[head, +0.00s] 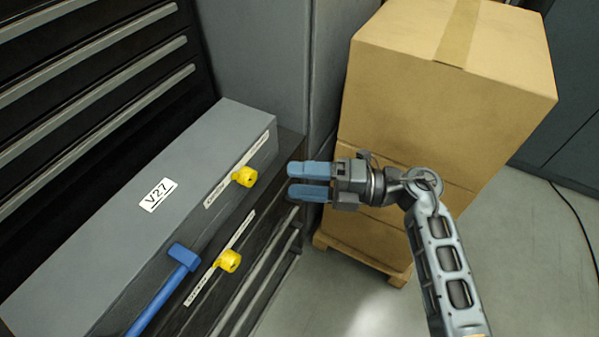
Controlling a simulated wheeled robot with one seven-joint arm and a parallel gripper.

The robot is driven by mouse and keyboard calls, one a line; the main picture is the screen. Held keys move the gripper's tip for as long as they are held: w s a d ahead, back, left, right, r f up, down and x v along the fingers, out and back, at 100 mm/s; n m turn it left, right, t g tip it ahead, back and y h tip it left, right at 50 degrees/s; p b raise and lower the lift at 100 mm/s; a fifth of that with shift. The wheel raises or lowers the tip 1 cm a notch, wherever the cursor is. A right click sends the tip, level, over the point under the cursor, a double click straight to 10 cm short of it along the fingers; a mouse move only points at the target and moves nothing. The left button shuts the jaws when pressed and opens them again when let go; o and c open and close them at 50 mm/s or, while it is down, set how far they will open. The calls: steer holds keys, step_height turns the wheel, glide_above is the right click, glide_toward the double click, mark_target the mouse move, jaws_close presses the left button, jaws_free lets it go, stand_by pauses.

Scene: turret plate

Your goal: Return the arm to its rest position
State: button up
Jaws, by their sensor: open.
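My gripper (309,181) has two blue fingers with a narrow gap between them. It is open and empty, pointing left in front of the stacked cardboard boxes. My arm reaches up to it from the lower right and bends at the wrist. The fingertips are to the right of the grey unit (130,235) labelled V27 and seem apart from it. The unit's front has an upper yellow knob (245,177), a lower yellow knob (229,261) and a blue handle (172,277).
The cardboard boxes (405,95) stand on a wooden pallet (362,257) behind my gripper. A black drawer cabinet (95,85) is at the left. A cable (572,213) lies on the floor at the right. Bare floor (345,300) shows between the unit and my arm.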

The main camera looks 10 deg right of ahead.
steer(key=shift+s, duration=0.1)
steer(key=s+d+r+m+t+h, duration=0.2)
steer(key=s+d+m+h, duration=0.3)
steer(key=s+m, duration=0.6)
steer(key=s+d+r+m+t+h, duration=0.2)
steer(key=s+d+m+t+h, duration=0.2)
steer(key=s+m, duration=0.7)
steer(key=s+d+r+m+t+h, duration=0.2)
steer(key=s+d+m+t+h, duration=0.2)
steer(key=s+m+h, duration=0.4)
steer(key=s+d+m, duration=0.1)
steer(key=s+m, duration=0.2)
steer(key=s, duration=0.3)
steer(key=shift+d+r, duration=0.15)
steer(key=shift+d, duration=0.2)
